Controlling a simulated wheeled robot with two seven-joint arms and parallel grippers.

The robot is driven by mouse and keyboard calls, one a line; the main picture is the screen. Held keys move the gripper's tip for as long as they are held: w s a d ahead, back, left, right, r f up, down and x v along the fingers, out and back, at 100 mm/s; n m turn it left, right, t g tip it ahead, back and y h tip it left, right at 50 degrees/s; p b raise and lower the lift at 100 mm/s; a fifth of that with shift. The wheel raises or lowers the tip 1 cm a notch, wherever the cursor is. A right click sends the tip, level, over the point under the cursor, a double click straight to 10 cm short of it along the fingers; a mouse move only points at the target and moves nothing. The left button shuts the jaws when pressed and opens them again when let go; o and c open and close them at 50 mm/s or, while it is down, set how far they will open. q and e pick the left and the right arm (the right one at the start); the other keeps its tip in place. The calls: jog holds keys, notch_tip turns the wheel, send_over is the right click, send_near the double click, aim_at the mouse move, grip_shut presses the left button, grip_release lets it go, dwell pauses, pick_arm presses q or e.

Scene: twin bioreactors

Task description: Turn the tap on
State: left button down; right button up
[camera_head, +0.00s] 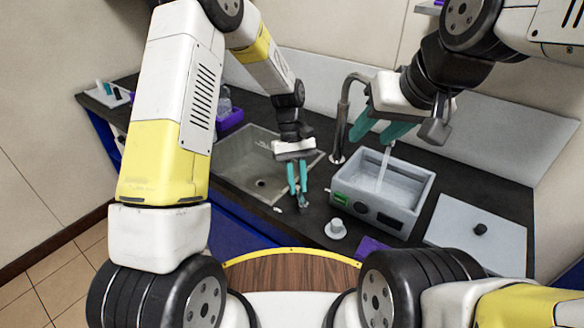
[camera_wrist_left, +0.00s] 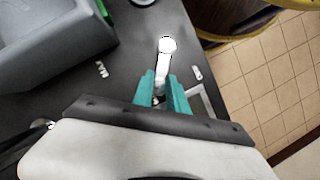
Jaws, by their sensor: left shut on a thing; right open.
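The tap's grey curved spout (camera_head: 343,110) rises behind the sink; its outlet is hidden by my right gripper. A pale stream of water (camera_head: 383,168) falls into the grey bath (camera_head: 420,208). My left gripper (camera_head: 297,190) points down at the counter's front edge. Its teal fingers are shut on a small metal lever (camera_head: 304,203). In the left wrist view, the lever (camera_wrist_left: 165,55) with its bright round end shows between and beyond the fingertips (camera_wrist_left: 161,88). My right gripper (camera_head: 384,132) is open above the bath, beside the spout and stream.
The sink (camera_head: 235,160) lies left of the bath. White marks (camera_wrist_left: 100,70) flank the lever on the dark counter. A small white round piece (camera_head: 336,228) stands before the bath. A grey lid (camera_head: 475,240) with a black knob lies at the right.

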pick_arm(q)
jog(key=m, duration=0.1)
jog(key=d+m+y, duration=0.1)
jog(key=shift+w+d+m, duration=0.15)
jog(key=shift+d+m, duration=0.15)
jog(key=shift+m, duration=0.1)
jog(key=shift+d+m+y, duration=0.35)
jog(key=shift+d+m, duration=0.1)
jog(key=shift+m, duration=0.45)
jog(key=shift+d+m+y, duration=0.35)
jog(key=shift+d+m, duration=0.05)
jog(key=shift+m, duration=0.5)
jog(key=c, duration=1.3)
grip_release()
jog(key=shift+r, duration=0.1)
jog(key=v, duration=0.7)
jog(key=shift+d+r, duration=0.1)
jog(key=shift+r, duration=0.2)
